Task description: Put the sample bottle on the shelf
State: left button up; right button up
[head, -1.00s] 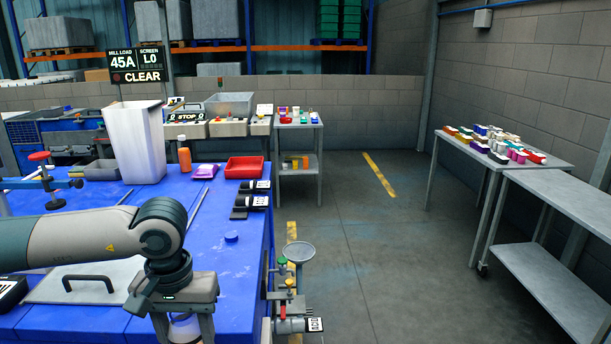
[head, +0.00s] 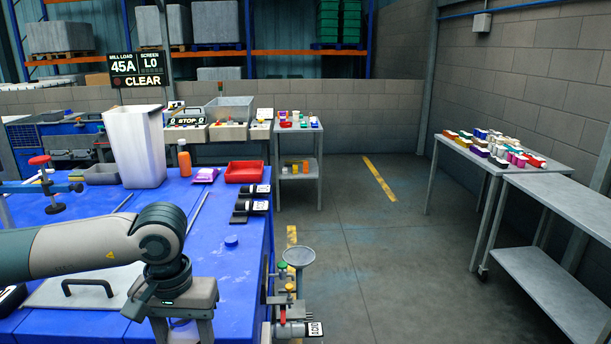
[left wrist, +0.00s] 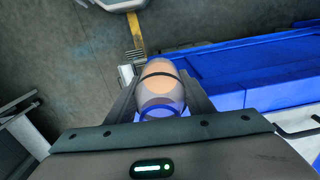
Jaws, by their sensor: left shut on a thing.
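The sample bottle (left wrist: 160,88) is clear, with orange-tan contents, a dark band and a blue end. In the left wrist view it sits between the two fingers of my left gripper (left wrist: 160,95), which is shut on it. In the head view my left gripper (head: 183,332) points down over the near part of the blue table, and the bottle is mostly hidden at the bottom edge. A grey metal stand (head: 298,149) with a lower shelf (head: 294,171) stands beyond the table's far right corner. My right gripper is in neither view.
The blue table (head: 215,260) carries a white bin (head: 135,148), an orange bottle (head: 184,160), a red tray (head: 245,172) and black devices (head: 252,205). A funnel fixture (head: 299,256) stands at its right edge. Grey side tables (head: 560,200) are far right. The floor between is clear.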

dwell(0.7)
pick_arm(q)
jog(key=s+f, duration=0.4)
jog(key=f, duration=0.6)
jog(key=s+f, duration=0.4)
jog(key=f, duration=0.7)
jog(key=shift+s, duration=0.4)
